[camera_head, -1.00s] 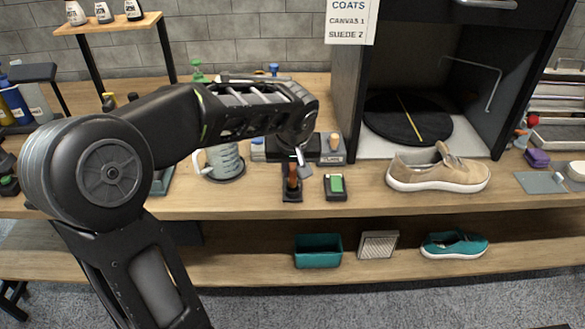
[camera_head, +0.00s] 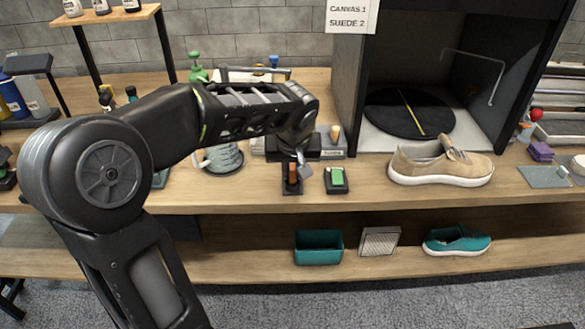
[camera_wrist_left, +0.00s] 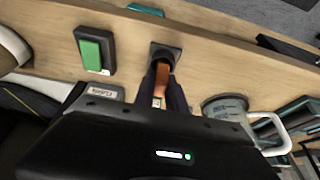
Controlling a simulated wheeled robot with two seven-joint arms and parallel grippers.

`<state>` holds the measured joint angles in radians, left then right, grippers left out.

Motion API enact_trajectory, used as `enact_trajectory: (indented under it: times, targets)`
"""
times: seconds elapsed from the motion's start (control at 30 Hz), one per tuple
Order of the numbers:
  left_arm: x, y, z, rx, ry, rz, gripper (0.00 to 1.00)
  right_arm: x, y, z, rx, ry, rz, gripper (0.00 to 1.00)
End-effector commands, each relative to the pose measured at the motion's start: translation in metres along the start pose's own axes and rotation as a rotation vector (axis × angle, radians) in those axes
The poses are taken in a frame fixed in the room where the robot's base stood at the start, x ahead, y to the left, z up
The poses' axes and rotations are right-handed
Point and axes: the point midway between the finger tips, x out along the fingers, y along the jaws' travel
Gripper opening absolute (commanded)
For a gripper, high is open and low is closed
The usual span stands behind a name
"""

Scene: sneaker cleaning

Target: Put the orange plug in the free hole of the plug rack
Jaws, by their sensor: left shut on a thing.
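My left gripper (camera_head: 301,168) is low over the bench, at a small black square holder (camera_head: 292,188). Its fingers are shut on an orange piece, which I take as the orange plug (camera_head: 293,173). In the left wrist view the orange plug (camera_wrist_left: 162,76) shows between the two dark fingers, with its far end at the black holder (camera_wrist_left: 172,50). I cannot tell how deep it sits there. I cannot make out a plug rack with a free hole for certain; the arm hides part of the bench. My right gripper is not in view.
A green block in a black tray (camera_head: 337,180) lies just right of the holder. A grey jug (camera_head: 222,158) stands left. A tan shoe (camera_head: 440,168) is farther right, before a dark booth (camera_head: 455,60). A lower shelf holds a teal bin (camera_head: 318,250) and teal shoe (camera_head: 457,241).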

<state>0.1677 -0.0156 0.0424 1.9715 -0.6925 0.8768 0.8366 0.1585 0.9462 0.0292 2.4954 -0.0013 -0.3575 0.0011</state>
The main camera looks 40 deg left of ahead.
Motion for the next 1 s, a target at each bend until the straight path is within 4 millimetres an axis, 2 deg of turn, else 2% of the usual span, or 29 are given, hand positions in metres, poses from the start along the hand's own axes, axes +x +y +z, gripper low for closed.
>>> enact_trajectory:
  times: [0.07, 0.1, 0.4, 0.77, 1.0]
  targets:
    - [0.003, 0.000, 0.001, 0.000, 0.001, 0.000, 0.00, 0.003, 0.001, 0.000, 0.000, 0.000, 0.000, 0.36]
    - [0.002, 0.000, 0.001, 0.000, 0.001, 0.000, 0.17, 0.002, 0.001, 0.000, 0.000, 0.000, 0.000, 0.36]
    - [0.001, 0.000, 0.001, 0.000, 0.000, 0.000, 0.41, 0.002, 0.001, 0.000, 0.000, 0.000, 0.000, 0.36]
    - [-0.004, 0.000, 0.000, 0.000, 0.001, 0.000, 0.41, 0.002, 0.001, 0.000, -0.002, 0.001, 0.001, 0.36]
    - [-0.038, 0.001, -0.001, 0.000, 0.005, 0.003, 0.41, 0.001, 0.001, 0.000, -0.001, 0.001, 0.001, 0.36]
